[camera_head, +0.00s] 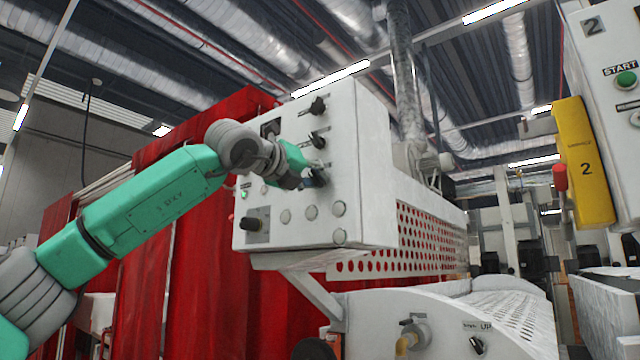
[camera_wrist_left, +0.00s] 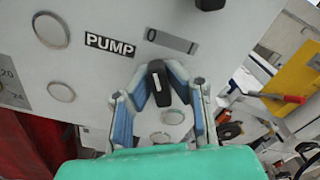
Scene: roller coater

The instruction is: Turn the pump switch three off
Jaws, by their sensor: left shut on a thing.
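The white control box (camera_head: 365,190) carries three black rotary switches in a column: the top one (camera_head: 318,105), the middle one (camera_head: 318,141) and the lowest one (camera_head: 317,178). My left gripper (camera_head: 306,180) is at the lowest switch and partly covers it. In the left wrist view the black pump switch (camera_wrist_left: 158,84) sits between the two blue-grey fingers of my left gripper (camera_wrist_left: 160,88), which is shut on it. A white mark shows on its knob. A "PUMP" label (camera_wrist_left: 109,44) and a "0 I" plate (camera_wrist_left: 172,41) are beside it. My right gripper is not in view.
Round buttons (camera_head: 312,212) and a black handle-like switch (camera_head: 256,224) are lower on the box face. Another black knob (camera_wrist_left: 209,4) is at the wrist view's top edge. Red curtains (camera_head: 200,240) hang behind my arm. A white machine (camera_head: 450,320) stands below.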

